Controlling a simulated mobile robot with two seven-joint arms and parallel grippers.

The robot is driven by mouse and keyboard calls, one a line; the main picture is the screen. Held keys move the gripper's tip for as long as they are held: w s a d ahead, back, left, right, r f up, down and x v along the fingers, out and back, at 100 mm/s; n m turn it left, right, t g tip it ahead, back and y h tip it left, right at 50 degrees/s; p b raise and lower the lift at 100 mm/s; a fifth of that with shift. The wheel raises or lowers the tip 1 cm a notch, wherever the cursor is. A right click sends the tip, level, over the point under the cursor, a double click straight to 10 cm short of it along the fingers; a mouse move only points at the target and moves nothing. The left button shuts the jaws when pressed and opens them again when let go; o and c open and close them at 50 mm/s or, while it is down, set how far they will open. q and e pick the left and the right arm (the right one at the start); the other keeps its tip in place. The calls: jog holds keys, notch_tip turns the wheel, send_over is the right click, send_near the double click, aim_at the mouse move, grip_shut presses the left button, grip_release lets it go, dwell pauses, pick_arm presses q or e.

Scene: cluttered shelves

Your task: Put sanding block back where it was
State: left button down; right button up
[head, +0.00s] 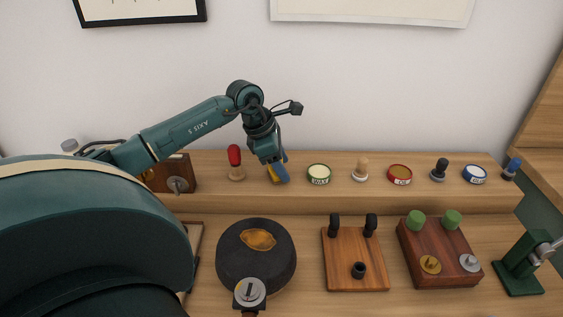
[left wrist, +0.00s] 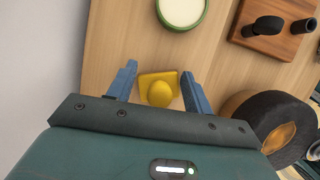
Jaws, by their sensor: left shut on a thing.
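The sanding block appears to be the yellow block with a rounded yellow knob (left wrist: 159,93) in the left wrist view. It sits between the blue fingers of my left gripper (left wrist: 158,90), which is shut on it. In the head view my left gripper (head: 278,174) is low at the raised wooden shelf, between a red-handled tool (head: 235,162) and the green-rimmed wax tin (head: 318,174). Only a little yellow shows there, beside the fingers. I cannot tell whether the block touches the shelf. My right gripper is not in view.
Along the shelf stand a wooden-knobbed tool (head: 361,169), a red tin (head: 400,174), a black-knobbed tool (head: 439,169) and a blue tin (head: 475,174). Below are a dark round block (head: 235,272), a pegged board (head: 340,266), a green-knobbed block (head: 425,250) and a green stand (head: 519,280).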

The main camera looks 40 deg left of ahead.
pick_arm(q)
jog(key=c, duration=0.6)
grip_release()
jog(key=shift+f, duration=0.1)
jog(key=v, duration=1.2)
jog(key=shift+w+d, duration=0.1)
